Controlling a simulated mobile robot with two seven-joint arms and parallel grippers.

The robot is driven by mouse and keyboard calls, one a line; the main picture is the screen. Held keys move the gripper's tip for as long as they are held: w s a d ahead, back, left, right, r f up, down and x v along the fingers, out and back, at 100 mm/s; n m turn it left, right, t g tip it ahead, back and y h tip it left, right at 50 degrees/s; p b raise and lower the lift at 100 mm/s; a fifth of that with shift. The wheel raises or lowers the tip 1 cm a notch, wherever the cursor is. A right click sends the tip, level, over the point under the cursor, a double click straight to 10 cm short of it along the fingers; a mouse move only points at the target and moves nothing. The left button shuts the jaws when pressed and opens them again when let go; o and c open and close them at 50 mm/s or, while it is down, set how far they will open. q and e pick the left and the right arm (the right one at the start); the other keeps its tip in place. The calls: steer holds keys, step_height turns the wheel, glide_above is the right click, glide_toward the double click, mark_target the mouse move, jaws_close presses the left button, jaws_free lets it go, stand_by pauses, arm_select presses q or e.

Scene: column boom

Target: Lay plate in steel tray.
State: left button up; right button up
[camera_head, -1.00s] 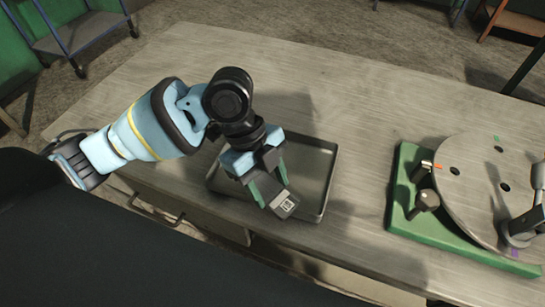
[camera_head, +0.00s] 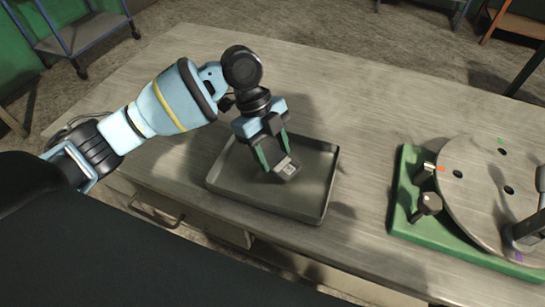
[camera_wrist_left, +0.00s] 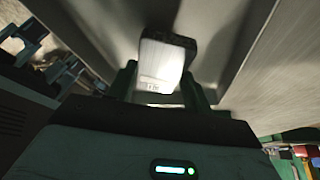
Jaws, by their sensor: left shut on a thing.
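The plate (camera_head: 289,170) is a small dark grey block with a pale label on its end. My left gripper (camera_head: 275,158) is shut on it with green fingers, pointing down. The plate also shows in the left wrist view (camera_wrist_left: 165,58), pale in the light between the fingers (camera_wrist_left: 160,85). The steel tray (camera_head: 240,182) is a shallow grey rectangular tray on the bench. The plate is over the tray's inside in the head view; whether it touches the floor is not clear. The gripper and arm hide part of the tray's back rim. My right gripper is not in view.
The tray lies on a wooden-looking bench (camera_head: 370,110). A round disc (camera_head: 485,190) with holes sits on a green base (camera_head: 408,210) with knobs at the right. The bench between tray and base is clear. A blue-framed cart (camera_head: 85,35) stands behind at the left.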

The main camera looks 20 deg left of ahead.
arm_select(q)
steer(key=shift+f, duration=1.3)
steer(key=o, duration=1.5)
steer(key=shift+f, duration=0.15)
steer(key=shift+c, duration=0.2)
steer(key=v, duration=1.2)
